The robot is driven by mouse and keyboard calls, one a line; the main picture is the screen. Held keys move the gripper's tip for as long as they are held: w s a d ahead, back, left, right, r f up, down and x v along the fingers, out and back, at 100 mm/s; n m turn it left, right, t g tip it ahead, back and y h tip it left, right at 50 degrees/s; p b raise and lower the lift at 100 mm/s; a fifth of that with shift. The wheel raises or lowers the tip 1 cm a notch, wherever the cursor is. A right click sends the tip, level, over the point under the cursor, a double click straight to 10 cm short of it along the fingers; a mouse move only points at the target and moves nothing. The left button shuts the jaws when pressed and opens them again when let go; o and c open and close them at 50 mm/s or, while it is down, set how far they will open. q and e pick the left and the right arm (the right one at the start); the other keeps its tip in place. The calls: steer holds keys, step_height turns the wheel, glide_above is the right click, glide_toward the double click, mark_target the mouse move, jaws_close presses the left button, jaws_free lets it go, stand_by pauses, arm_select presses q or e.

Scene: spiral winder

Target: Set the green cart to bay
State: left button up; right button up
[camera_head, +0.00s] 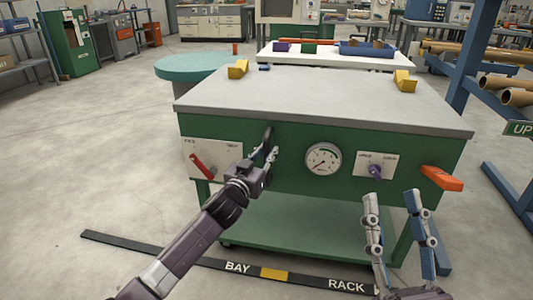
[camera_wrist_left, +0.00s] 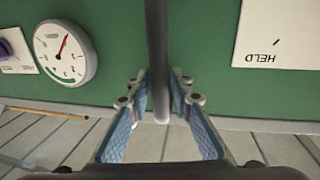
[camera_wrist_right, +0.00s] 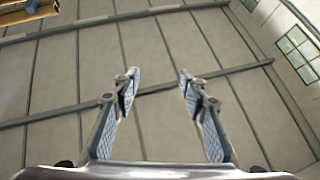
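The green cart (camera_head: 300,218) stands in the middle of the head view, with a grey top and a lower shelf. A dark upright handle (camera_head: 267,138) is on its front; it also shows in the left wrist view (camera_wrist_left: 157,40). My right gripper (camera_head: 393,194) is open and empty, in front of the cart's right side.
The cart front carries a red lever (camera_head: 203,166) tilted up-left, a round gauge (camera_head: 323,159), a purple knob (camera_head: 376,171) and an orange block (camera_head: 441,178). A teal round table (camera_head: 195,66) stands behind left. A blue rack (camera_head: 470,70) stands right. The left floor is clear.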

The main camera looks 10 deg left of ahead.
arm_select(q)
jaws_close()
steer(key=shift+a, duration=0.1)
